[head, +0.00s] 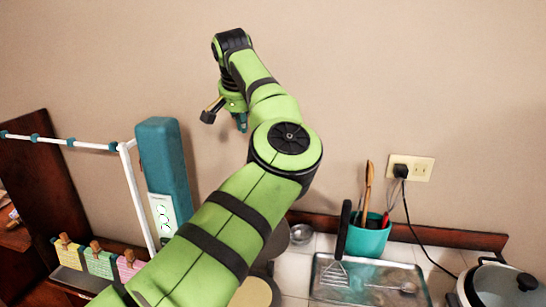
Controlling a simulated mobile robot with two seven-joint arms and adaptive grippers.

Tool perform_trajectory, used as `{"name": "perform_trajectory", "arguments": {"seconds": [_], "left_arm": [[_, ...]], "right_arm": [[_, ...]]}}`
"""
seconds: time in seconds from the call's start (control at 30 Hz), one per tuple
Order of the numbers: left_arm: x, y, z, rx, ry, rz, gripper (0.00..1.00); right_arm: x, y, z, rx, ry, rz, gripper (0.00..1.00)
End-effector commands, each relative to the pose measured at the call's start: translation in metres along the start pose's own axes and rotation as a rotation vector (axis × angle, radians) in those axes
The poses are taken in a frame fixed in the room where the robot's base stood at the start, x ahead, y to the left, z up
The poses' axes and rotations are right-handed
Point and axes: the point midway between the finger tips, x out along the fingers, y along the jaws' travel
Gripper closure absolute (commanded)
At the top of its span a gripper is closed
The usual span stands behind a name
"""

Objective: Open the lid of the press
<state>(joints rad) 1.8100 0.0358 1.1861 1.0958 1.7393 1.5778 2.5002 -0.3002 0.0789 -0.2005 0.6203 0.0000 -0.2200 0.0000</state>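My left gripper (226,118) is high in front of the wall, at the end of my green arm, which comes in from the lower left. Its two fingers stand apart and nothing shows between them. A round grey body with a tan disc (256,293) is low in the middle, mostly hidden behind my arm. It may be the press; I cannot tell whether its lid is open or shut. My gripper is far above it and touches nothing. My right gripper is not in view.
A metal tray (335,293) with a spatula (336,272) lies right of centre. Behind it are a teal utensil pot (368,240) and a small metal bowl (301,234). A lidded pot (500,285) stands lower right. A teal box (165,165) and white rail (133,190) are left.

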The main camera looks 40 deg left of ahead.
Motion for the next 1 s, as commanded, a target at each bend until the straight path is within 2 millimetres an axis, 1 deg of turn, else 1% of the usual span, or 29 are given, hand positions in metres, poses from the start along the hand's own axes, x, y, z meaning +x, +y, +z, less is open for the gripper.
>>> {"name": "perform_trajectory", "arguments": {"seconds": [0.03, 0.1, 0.17, 0.27, 0.37, 0.7, 0.8, 1.0], "left_arm": [[0.001, 0.01, 0.005, -0.013, -0.018, 0.047, 1.0], [0.0, 0.018, 0.008, -0.025, -0.036, 0.082, 1.0], [0.002, 0.021, 0.01, -0.028, -0.044, 0.095, 1.0], [0.012, 0.022, 0.01, -0.027, -0.047, 0.096, 1.0], [0.028, 0.023, 0.011, -0.026, -0.049, 0.093, 1.0], [0.1, 0.028, 0.014, -0.024, -0.05, 0.089, 1.0], [0.089, 0.029, 0.022, -0.029, -0.043, 0.089, 1.0], [0.078, 0.028, 0.036, -0.027, -0.044, 0.09, 1.0]], "right_arm": [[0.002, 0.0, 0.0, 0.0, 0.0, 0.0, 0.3], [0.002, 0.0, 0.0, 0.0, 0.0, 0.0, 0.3], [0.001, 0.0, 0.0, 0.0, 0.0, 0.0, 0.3], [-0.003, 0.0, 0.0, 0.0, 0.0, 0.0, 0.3], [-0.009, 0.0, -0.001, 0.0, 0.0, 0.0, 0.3], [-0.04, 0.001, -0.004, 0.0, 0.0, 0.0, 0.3], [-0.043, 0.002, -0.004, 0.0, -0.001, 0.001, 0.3], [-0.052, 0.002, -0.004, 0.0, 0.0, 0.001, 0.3]]}}
